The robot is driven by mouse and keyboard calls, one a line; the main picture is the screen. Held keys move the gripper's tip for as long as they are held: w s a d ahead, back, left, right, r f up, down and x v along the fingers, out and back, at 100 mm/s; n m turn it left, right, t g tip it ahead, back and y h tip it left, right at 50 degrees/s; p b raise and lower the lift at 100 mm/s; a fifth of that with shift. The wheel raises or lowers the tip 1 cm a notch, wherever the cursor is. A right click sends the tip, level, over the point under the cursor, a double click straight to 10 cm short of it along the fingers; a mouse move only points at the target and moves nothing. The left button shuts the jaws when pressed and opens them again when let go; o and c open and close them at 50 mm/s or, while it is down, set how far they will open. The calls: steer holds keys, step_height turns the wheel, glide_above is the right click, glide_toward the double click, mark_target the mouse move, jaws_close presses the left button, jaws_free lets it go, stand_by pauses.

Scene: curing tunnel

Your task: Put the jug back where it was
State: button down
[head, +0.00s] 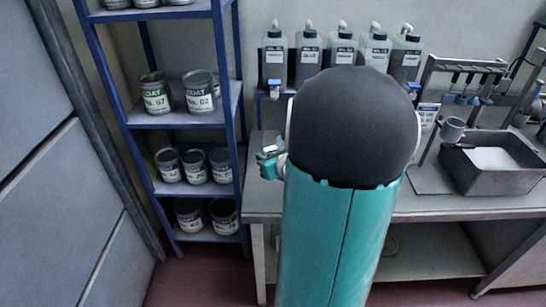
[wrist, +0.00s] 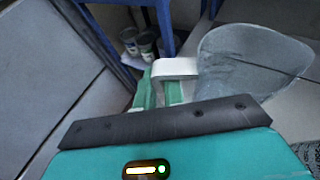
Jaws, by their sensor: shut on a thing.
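A clear, greyish jug (wrist: 250,65) with a pale handle (wrist: 178,67) fills the right of the wrist view. My gripper (wrist: 160,90) is shut on the handle, with its green fingers at the handle's side. In the head view my gripper (head: 269,163) shows just left of my arm, above the left end of the bench. I cannot tell from these views whether the jug's base touches anything.
A blue shelf rack (head: 230,115) with several paint cans stands left of the bench (head: 430,208). Several labelled bottles (head: 307,60) line the wall behind my arm. A grey cup (head: 452,129) and a metal tray of white material (head: 500,180) stand at the right.

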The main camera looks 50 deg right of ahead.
steer(key=shift+s+d+f, duration=0.25)
steer(key=shift+f, duration=0.85)
steer(key=shift+s+d+f, duration=0.3)
steer(key=shift+f, duration=0.8)
steer(key=shift+s+d+f, duration=0.25)
steer(key=shift+f, duration=0.85)
steer(key=shift+f, duration=0.55)
steer(key=c, duration=1.4)
jaws_free()
